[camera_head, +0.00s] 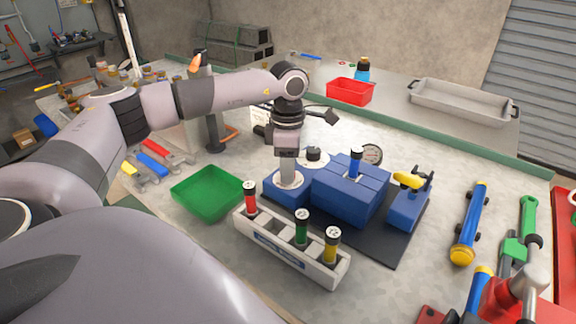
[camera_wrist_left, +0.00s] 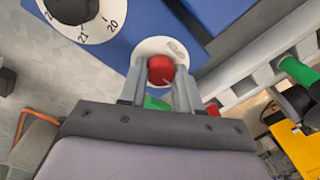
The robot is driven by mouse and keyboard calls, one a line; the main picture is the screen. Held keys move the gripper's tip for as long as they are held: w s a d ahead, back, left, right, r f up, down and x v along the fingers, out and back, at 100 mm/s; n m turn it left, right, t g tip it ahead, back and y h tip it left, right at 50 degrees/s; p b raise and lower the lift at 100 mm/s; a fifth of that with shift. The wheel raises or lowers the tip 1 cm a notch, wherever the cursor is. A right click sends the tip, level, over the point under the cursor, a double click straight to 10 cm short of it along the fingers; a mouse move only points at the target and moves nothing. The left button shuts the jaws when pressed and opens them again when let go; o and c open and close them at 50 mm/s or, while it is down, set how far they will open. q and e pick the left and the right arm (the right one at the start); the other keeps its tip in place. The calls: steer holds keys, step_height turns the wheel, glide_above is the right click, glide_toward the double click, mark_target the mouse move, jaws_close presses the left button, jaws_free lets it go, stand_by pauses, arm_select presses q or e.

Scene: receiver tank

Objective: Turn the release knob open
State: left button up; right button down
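The blue tank assembly (camera_head: 347,191) stands on a dark mat in the middle of the bench. My left gripper (camera_head: 288,165) points straight down at a white disc (camera_head: 290,181) on its left blue block. In the left wrist view a round red knob (camera_wrist_left: 161,69) sits on that white disc (camera_wrist_left: 153,46). My left gripper's fingers (camera_wrist_left: 160,85) stand apart, one on each side of the red knob. I cannot tell whether they touch it. A black dial knob (camera_wrist_left: 72,8) with a numbered white scale is close by.
A white rack (camera_head: 290,258) with red, green and yellow capped cylinders stands in front. A green tray (camera_head: 207,192) lies to the left. A yellow-handled valve (camera_head: 408,182) and a blue tube (camera_head: 470,222) are to the right. A red bin (camera_head: 350,91) is behind.

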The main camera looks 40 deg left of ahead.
arm_select(q)
steer(key=shift+c, duration=1)
steer(key=shift+n, duration=0.3)
steer(key=n+p, duration=0.1)
steer(key=n, duration=0.2)
steer(key=shift+r, duration=0.1)
steer(key=n+p, duration=0.1)
steer(key=n, duration=0.4)
steer(key=n+p, duration=0.1)
steer(key=n, duration=0.3)
steer(key=shift+n+t, duration=0.3)
steer(key=n+p, duration=0.1)
steer(key=n, duration=0.3)
steer(key=shift+n, duration=0.3)
